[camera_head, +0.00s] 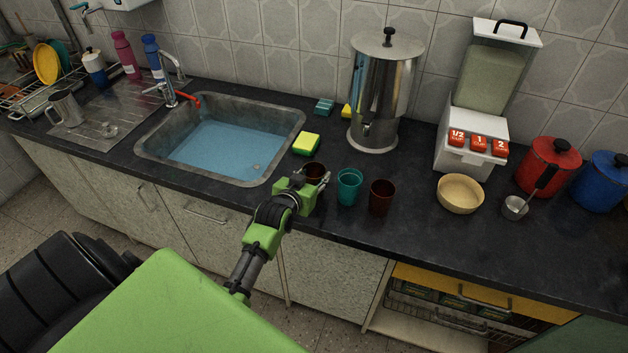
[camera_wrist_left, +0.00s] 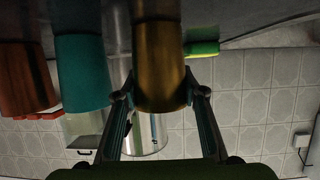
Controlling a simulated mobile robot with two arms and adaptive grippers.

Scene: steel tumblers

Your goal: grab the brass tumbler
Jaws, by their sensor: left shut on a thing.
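The brass tumbler (camera_wrist_left: 158,60) fills the middle of the left wrist view, which is upside down. My left gripper (camera_wrist_left: 160,95) is shut on it, one finger on each side. In the head view the left gripper (camera_head: 313,183) is at the counter's front edge, hiding most of the tumbler; only its dark upper part (camera_head: 314,169) shows. I cannot tell whether it touches the counter. A teal tumbler (camera_head: 348,188) and a reddish-brown tumbler (camera_head: 381,197) stand to its right; the wrist view also shows the teal one (camera_wrist_left: 82,72) and the brown one (camera_wrist_left: 25,80). My right gripper is not in view.
A sink (camera_head: 222,150) with water lies left of the gripper. A yellow-green sponge (camera_head: 306,144) lies behind it. A steel urn (camera_head: 383,95), a dispenser (camera_head: 475,130), a bowl (camera_head: 460,196) and a red canister (camera_head: 547,168) stand farther right. Some counter is bare in front of the urn.

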